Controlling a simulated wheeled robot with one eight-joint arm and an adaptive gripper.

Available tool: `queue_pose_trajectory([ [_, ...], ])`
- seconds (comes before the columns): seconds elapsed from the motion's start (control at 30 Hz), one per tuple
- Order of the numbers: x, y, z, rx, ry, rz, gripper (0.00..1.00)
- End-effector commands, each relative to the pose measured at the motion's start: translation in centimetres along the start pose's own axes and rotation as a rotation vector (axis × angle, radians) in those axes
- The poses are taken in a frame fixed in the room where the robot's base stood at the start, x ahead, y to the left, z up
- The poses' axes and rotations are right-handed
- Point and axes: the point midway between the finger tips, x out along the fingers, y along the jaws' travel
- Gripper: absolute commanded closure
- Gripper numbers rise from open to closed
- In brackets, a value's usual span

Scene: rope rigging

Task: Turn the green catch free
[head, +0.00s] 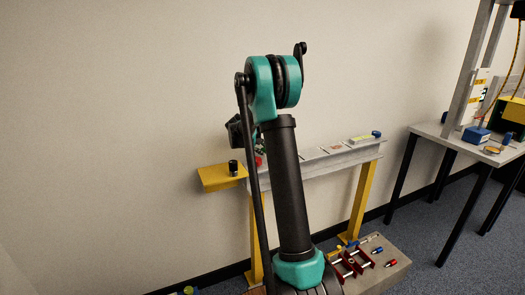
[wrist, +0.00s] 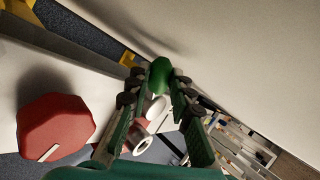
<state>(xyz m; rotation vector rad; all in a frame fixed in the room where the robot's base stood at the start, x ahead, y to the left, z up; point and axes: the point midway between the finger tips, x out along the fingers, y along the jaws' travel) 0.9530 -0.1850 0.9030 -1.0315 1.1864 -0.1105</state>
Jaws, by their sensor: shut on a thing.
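The green catch (wrist: 161,70) is a rounded green piece at the fingertips in the wrist view. My gripper (wrist: 155,84) is shut on it, with a dark-padded finger on each side. The fingers hide its lower part, so its turn angle cannot be read. A red many-sided knob (wrist: 54,126) with a white mark sits apart, to the lower left. A pale ring-shaped part (wrist: 139,142) shows between the fingers, nearer the palm. In the head view my arm hides most of my gripper and the catch.
A pale beam (head: 350,153) on yellow posts (head: 361,200) runs along the wall. A yellow shelf (head: 213,183) with a black cylinder (head: 233,168) juts out at its left. A grey slab (head: 392,276) with red parts lies below. A table (head: 432,130) stands at right.

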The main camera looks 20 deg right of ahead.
Motion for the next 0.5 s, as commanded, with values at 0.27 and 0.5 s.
queue_pose_trajectory([
  [0.27, 0.03, 0.00, -0.01, 0.005, 0.004, 0.001, 1.00],
  [0.5, 0.03, 0.01, -0.01, 0.004, 0.003, 0.001, 0.70],
])
